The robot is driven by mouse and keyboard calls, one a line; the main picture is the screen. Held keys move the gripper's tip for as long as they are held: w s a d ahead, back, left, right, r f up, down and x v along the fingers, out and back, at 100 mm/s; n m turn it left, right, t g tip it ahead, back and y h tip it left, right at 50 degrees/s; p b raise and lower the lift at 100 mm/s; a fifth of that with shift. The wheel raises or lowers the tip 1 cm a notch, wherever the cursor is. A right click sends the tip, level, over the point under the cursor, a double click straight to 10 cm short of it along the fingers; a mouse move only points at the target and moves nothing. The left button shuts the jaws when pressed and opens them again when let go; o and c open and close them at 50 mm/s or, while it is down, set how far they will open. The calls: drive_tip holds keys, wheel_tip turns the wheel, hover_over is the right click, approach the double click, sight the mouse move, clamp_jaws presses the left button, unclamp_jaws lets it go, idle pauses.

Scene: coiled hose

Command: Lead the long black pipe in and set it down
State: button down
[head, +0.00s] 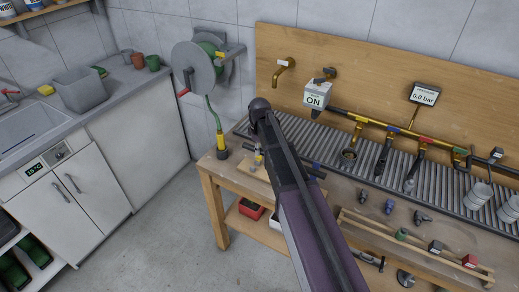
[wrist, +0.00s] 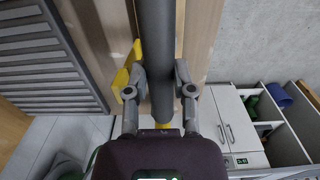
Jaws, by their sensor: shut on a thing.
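In the wrist view the long dark grey to black pipe (wrist: 156,40) runs from the top edge down between the two fingers of my gripper (wrist: 159,92). My gripper is shut on the pipe, with one grey finger on each side. The pipe's near end lies close to the gripper's palm. In the head view my dark arm covers most of the gripper and the pipe. A short dark bar shows just right of the arm there; I cannot tell whether it is the pipe.
The wooden workbench (head: 215,172) carries a ribbed grey drain tray (head: 335,151). Taps, a brass pipe line and a gauge (head: 424,95) line its back. A hose reel (head: 193,66) hangs at the left. Small fittings and a wooden rack (head: 410,248) lie in front. Floor at left is clear.

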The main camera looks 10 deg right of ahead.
sight(260, 170)
drive_tip(key=shift+f+b, duration=4.25)
drive_tip(key=shift+f, duration=0.25)
drive_tip(key=shift+c, duration=2)
unclamp_jaws()
drive_tip(key=shift+r+p, duration=0.25)
drive_tip(key=shift+p, duration=0.05)
drive_tip(key=shift+r+p, duration=2.7)
